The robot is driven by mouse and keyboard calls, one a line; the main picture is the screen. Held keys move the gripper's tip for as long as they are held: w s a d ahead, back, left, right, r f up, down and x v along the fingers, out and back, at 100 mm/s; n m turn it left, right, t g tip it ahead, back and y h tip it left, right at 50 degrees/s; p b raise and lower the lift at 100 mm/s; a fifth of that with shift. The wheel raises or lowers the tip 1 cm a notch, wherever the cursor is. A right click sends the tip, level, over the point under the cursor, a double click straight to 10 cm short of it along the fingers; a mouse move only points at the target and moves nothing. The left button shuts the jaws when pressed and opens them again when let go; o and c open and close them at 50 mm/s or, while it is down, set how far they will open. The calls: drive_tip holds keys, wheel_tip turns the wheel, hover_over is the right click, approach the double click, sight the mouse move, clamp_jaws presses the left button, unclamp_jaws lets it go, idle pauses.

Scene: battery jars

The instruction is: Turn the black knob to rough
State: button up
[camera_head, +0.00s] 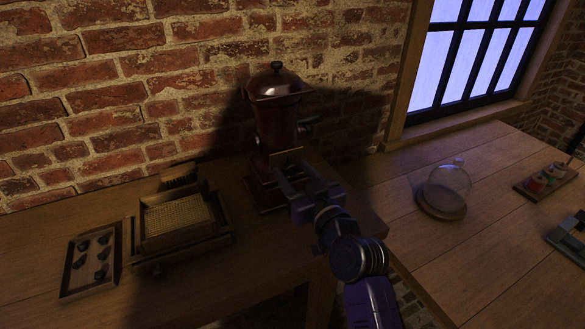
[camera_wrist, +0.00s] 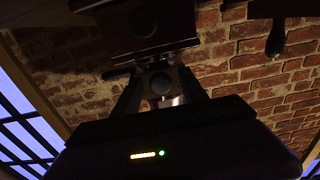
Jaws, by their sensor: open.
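A dark red grinder (camera_head: 278,118) with a domed lid stands on the wooden table against the brick wall. My gripper (camera_head: 291,178) is in front of its lower body, with fingers spread. In the wrist view, my gripper (camera_wrist: 160,98) is open, and a round dark disc (camera_wrist: 160,84) shows between the fingers. I cannot tell whether it is the black knob or whether the fingers touch it. Another dark round part (camera_wrist: 143,22) shows on a dark red body above. Any marking for rough is too dark to read.
Left of the grinder are a wooden box with a yellowish ribbed top (camera_head: 178,218) and a tray of small dark pieces (camera_head: 88,264). At right, a glass dome (camera_head: 447,187) and a rack of coloured items (camera_head: 547,178) stand on another table. Clear tabletop lies between.

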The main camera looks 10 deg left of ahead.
drive_tip(key=shift+w+a, duration=0.4)
drive_tip(key=shift+w, duration=0.1)
clamp_jaws()
drive_tip(key=m+p, duration=0.1)
drive_tip(key=m, duration=0.4)
drive_tip(key=shift+r+m, duration=0.1)
drive_tip(key=shift+m, duration=0.2)
drive_tip(key=m+p, duration=0.2)
drive_tip(key=m, duration=0.4)
drive_tip(key=shift+m, duration=0.3)
idle(0.4)
